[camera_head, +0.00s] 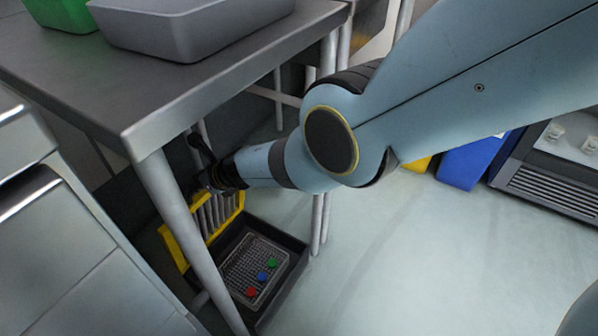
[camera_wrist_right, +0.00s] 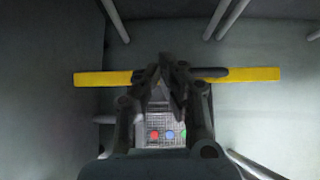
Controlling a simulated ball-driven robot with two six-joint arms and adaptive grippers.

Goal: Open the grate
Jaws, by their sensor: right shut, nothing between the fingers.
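The grate (camera_head: 214,215) has a yellow frame and grey bars and stands steeply upright under the table, beside a dark tray (camera_head: 293,265). In the right wrist view its yellow edge (camera_wrist_right: 105,78) runs across the picture, with a dark bar (camera_wrist_right: 215,72) along it. My right gripper (camera_head: 200,148) is at the grate's upper edge; in the wrist view its fingertips (camera_wrist_right: 165,68) are together over the yellow edge, with nothing between them. I cannot tell whether they touch it. My left gripper is not in view.
The tray holds a mesh panel (camera_head: 245,265) with red, blue and green pieces. A table leg (camera_head: 178,215) stands close in front of the grate, under the metal tabletop (camera_head: 120,85). Drawers (camera_head: 75,250) stand at left.

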